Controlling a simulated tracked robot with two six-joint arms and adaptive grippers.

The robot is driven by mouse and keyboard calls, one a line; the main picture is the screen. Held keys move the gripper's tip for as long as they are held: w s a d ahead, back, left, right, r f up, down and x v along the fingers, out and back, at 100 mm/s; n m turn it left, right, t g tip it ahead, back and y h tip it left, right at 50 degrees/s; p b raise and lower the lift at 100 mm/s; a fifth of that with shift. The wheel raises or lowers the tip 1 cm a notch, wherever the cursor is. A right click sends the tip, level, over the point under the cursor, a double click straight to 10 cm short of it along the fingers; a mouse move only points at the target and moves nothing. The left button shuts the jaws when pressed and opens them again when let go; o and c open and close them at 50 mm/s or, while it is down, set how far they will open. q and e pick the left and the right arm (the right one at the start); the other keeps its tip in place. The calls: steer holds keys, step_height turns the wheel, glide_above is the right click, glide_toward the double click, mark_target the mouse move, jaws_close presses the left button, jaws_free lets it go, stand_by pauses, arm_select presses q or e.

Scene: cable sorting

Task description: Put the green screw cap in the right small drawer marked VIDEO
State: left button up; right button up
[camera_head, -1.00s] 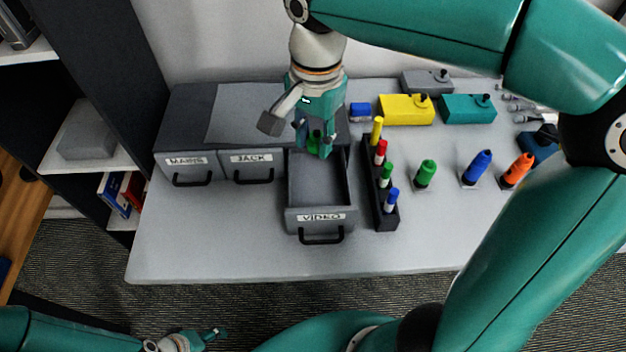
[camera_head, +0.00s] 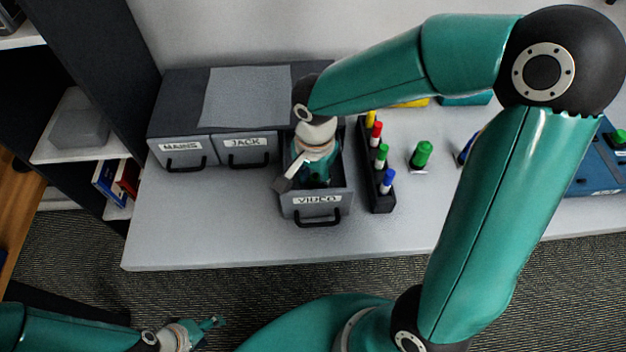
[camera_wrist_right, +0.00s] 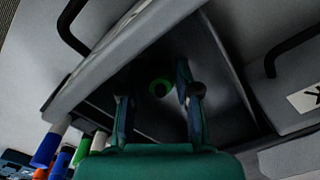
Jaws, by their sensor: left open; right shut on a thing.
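The drawer marked VIDEO (camera_head: 317,201) is pulled open at the right end of the grey drawer unit. My right gripper (camera_head: 313,183) points down inside it, above its floor. In the right wrist view the green screw cap (camera_wrist_right: 160,87), a green ring with a dark centre, shows between the two fingers, and the gripper is shut on it. In the head view the cap is mostly hidden by the gripper, and whether it touches the drawer floor I cannot tell. My left gripper (camera_head: 213,323) is open and empty at the bottom left, away from the table.
Closed drawers MAINS (camera_head: 181,148) and JACK (camera_head: 246,142) are to the left. A dark rack (camera_head: 381,200) with coloured pieces stands close to the open drawer's right side. A green-topped piece (camera_head: 421,154) stands further right. The table front is clear.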

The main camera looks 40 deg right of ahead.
mark_target(315, 180)
steer(key=shift+f, duration=0.65)
steer(key=o, duration=0.8)
steer(key=shift+r, duration=0.1)
step_height(315, 180, up, 12)
steer(key=shift+s+f, duration=0.1)
